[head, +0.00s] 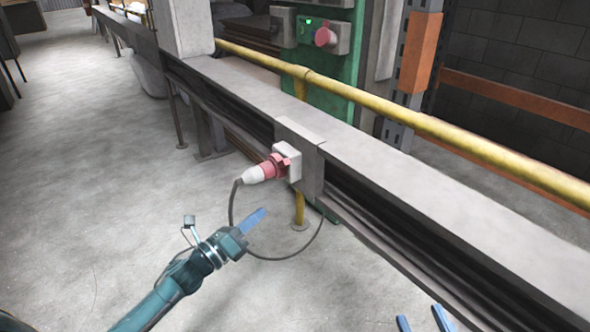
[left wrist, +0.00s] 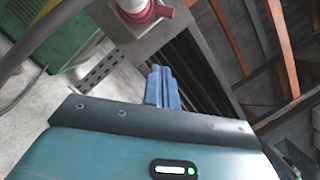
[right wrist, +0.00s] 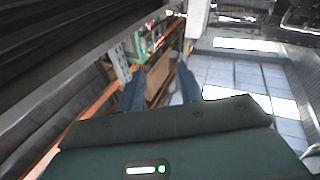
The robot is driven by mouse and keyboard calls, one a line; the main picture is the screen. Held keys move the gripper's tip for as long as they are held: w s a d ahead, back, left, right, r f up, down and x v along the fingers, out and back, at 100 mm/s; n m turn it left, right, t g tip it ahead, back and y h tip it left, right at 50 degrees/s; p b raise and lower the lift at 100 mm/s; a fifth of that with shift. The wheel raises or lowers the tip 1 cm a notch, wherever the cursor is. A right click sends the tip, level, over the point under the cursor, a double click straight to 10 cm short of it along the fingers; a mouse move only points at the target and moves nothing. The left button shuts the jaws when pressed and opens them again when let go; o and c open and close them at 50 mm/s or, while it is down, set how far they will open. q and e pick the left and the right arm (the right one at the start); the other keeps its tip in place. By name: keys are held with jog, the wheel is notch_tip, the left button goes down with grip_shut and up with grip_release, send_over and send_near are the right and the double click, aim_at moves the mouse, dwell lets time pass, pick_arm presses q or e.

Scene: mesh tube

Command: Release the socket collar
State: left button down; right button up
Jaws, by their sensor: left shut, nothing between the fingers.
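A red socket collar (head: 277,166) sits on a pale socket box (head: 293,158) on the side of the grey beam. A white and red plug (head: 256,174) points into it, with a dark cable (head: 232,205) looping down. The collar also shows at the top of the left wrist view (left wrist: 150,16). My left gripper (head: 258,216) is shut and empty, below and apart from the plug; its blue fingers (left wrist: 163,86) lie together in the left wrist view. My right gripper (head: 422,320) is at the bottom right of the head view, its fingers spread and empty, also in the right wrist view (right wrist: 160,92).
A long grey beam (head: 420,200) runs diagonally across the head view. A yellow rail (head: 450,135) runs behind it. A green cabinet (head: 325,60) with a red knob (head: 324,37) stands beyond. The concrete floor (head: 110,150) to the left is clear.

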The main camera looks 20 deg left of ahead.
aim_at(284, 163)
pick_arm(q)
jog(key=shift+w+d+f, duration=0.1)
jog(key=shift+d+f, duration=0.05)
jog(key=shift+d, duration=0.2)
pick_arm(e)
jog(key=shift+w, duration=0.15)
jog(key=shift+f, duration=0.1)
pick_arm(q)
jog(key=w+d+r+b, duration=0.2)
jog(key=w+r, duration=0.3)
jog(key=w, duration=0.5)
jog(key=shift+d+b, duration=0.3)
pick_arm(e)
jog(key=shift+a+m, duration=0.2)
jog(key=shift+m, duration=0.1)
pick_arm(q)
jog(key=shift+w, duration=0.1)
